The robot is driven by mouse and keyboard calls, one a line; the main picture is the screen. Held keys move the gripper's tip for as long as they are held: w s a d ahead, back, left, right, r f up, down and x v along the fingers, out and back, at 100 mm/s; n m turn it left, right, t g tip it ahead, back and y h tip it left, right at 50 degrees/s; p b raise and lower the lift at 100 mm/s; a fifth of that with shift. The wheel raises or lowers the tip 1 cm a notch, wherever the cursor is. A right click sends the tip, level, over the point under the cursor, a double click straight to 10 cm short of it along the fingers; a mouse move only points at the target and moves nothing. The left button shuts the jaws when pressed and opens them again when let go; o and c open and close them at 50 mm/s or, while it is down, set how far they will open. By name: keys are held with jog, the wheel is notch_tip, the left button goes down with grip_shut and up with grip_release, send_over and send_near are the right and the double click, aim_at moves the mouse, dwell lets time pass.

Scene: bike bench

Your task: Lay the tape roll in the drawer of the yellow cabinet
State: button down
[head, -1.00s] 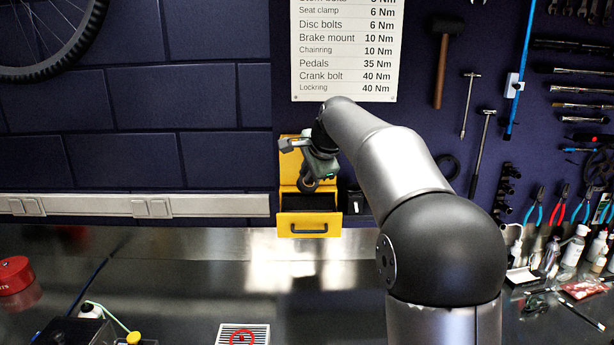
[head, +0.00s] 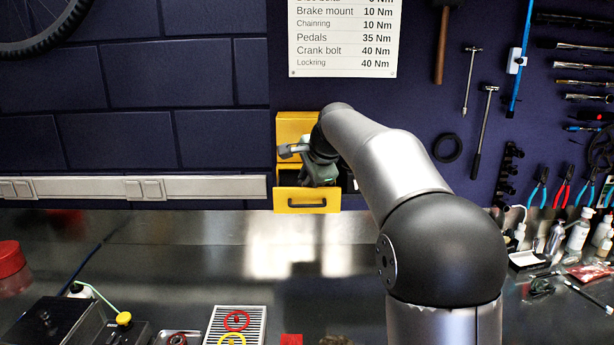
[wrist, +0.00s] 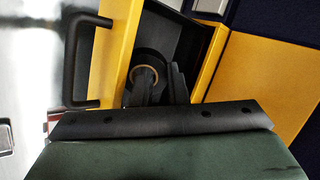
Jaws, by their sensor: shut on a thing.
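The yellow cabinet (head: 292,127) stands at the back wall, with its drawer (head: 307,201) pulled open toward me. My gripper (head: 320,178) is at the open drawer, its tips hidden behind the drawer front in the head view. In the wrist view the drawer (wrist: 118,50) shows its yellow front, black handle and dark inside. The tape roll (wrist: 146,72), black with a tan core ring, is between my fingers, inside the drawer's outline. My gripper (wrist: 155,90) is shut on it. I cannot tell whether the roll touches the drawer floor.
A white trunking rail (head: 90,188) runs along the wall to the left. Tools hang on the dark wall at the right, and bottles (head: 578,232) stand below them. A tray with red and yellow rings (head: 236,325) lies at the front.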

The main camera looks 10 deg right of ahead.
jog(key=shift+f, duration=0.1)
jog(key=c, duration=1.3)
grip_release()
jog(key=shift+c, duration=0.2)
jog(key=shift+f, duration=0.1)
jog(key=b+v, duration=0.1)
jog(key=v, duration=1.6)
jog(key=shift+r, duration=0.35)
jog(key=shift+s, duration=0.1)
